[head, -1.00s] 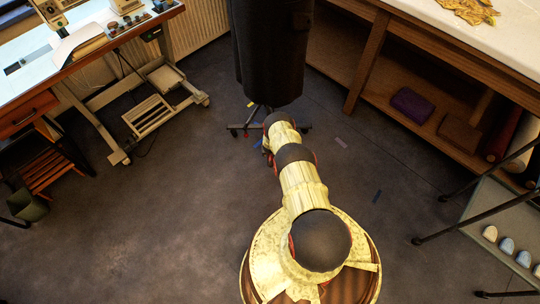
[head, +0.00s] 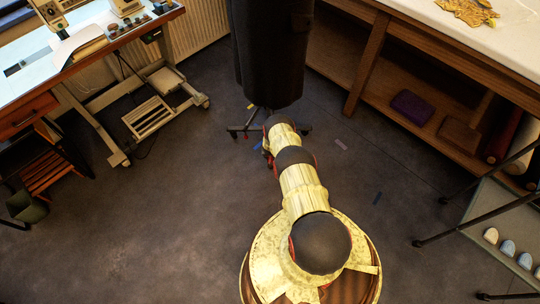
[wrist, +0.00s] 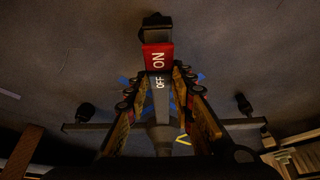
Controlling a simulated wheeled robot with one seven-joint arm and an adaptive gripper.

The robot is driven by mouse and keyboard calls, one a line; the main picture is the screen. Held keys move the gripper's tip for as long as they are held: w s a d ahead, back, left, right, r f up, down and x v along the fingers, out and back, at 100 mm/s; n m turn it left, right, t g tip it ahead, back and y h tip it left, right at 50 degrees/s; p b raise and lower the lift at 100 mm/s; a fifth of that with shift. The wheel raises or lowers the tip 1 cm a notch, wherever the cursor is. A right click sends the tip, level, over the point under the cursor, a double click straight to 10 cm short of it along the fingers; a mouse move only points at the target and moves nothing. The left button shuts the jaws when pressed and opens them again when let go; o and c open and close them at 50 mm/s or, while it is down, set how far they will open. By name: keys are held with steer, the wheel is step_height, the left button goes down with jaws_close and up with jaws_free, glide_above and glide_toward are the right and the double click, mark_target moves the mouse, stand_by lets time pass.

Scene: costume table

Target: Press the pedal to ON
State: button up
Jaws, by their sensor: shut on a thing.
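The pedal (wrist: 158,58) shows in the wrist view, with a red part marked ON at its outer end and a dark part marked OFF nearer the stand's column. My gripper (wrist: 163,70) has one finger on each side of the dark OFF part and is shut on the pedal. The red ON part sticks out beyond the fingertips. I cannot tell which way the pedal is tipped. In the head view my arm hides the gripper and most of the pedal, at the foot of the stand under the dark garment (head: 268,60).
The stand's legs (wrist: 95,126) end in casters on the grey floor. A sewing table (head: 75,60) stands at the left, a wooden workbench (head: 440,45) at the right. A rack with pale rounded pieces (head: 507,247) is at the lower right.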

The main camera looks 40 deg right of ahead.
jaws_close()
steer(key=p, duration=0.4)
steer(key=shift+s+r+t+h, duration=0.1)
steer(key=shift+s+t+h, duration=0.1)
steer(key=shift+t+h, duration=0.1)
steer(key=shift+s+a+t+h+p, duration=0.2)
steer(key=shift+t+h+p, duration=0.2)
steer(key=shift+t+p, duration=0.15)
steer(key=shift+s+a+f+t+h+b, duration=0.15)
steer(key=shift+f+t+h+b, duration=0.15)
steer(key=shift+t+h+b, duration=0.35)
steer(key=shift+r+t+h+b, duration=0.15)
steer(key=shift+t+h+b, duration=0.2)
steer(key=shift+t+b, duration=0.2)
steer(key=o, duration=0.9)
jaws_free()
steer(key=shift+r, duration=0.1)
